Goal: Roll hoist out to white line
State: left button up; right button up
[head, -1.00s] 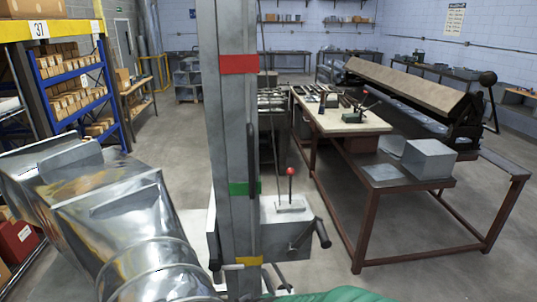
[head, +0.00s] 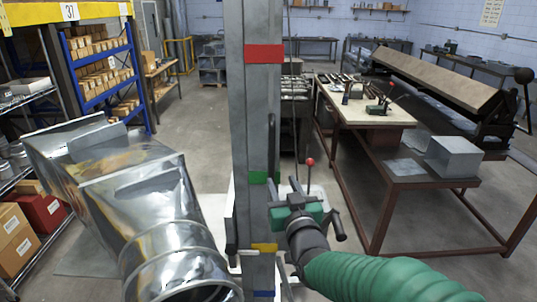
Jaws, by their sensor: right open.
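The hoist's grey upright mast (head: 254,120) stands in the middle of the head view, with red, green, yellow and blue bands. A lever with a red knob (head: 310,162) and a dark crank handle (head: 337,226) are on its right side. My right gripper (head: 296,203) is open at the winch box beside the mast, covering much of it; contact cannot be told. My green-sleeved right arm comes in from the lower right. Shiny sheet-metal ductwork (head: 150,215) is left of the mast. My left gripper is not in view. I cannot make out a white line on the floor.
A brown-framed workbench (head: 365,118) with tools and a metal box (head: 453,157) stands on the right, with a long bending machine (head: 440,90) behind. Shelving (head: 100,75) and cardboard boxes (head: 14,240) line the left. Bare concrete floor (head: 190,120) lies behind the ductwork.

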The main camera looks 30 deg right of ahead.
jog(key=p, duration=0.3)
send_near(270, 156)
jog(key=w+d, duration=0.3)
jog(key=w, duration=0.3)
jog(key=w+p, duration=0.1)
jog(key=w, duration=0.1)
jog(key=w+p, duration=0.1)
jog(key=w, duration=0.1)
jog(key=shift+d+r, duration=0.1)
jog(key=shift+d, duration=0.55)
jog(key=shift+d+f, duration=0.2)
jog(key=shift+d, duration=0.1)
jog(key=c, duration=0.5)
jog(key=shift+c, duration=1.2)
jog(key=shift+w+a, duration=0.15)
jog(key=shift+a, duration=0.2)
grip_shut()
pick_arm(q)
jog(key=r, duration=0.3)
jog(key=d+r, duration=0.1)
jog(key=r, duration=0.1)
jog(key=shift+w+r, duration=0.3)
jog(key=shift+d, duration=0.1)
pick_arm(e)
jog(key=shift+d, duration=0.2)
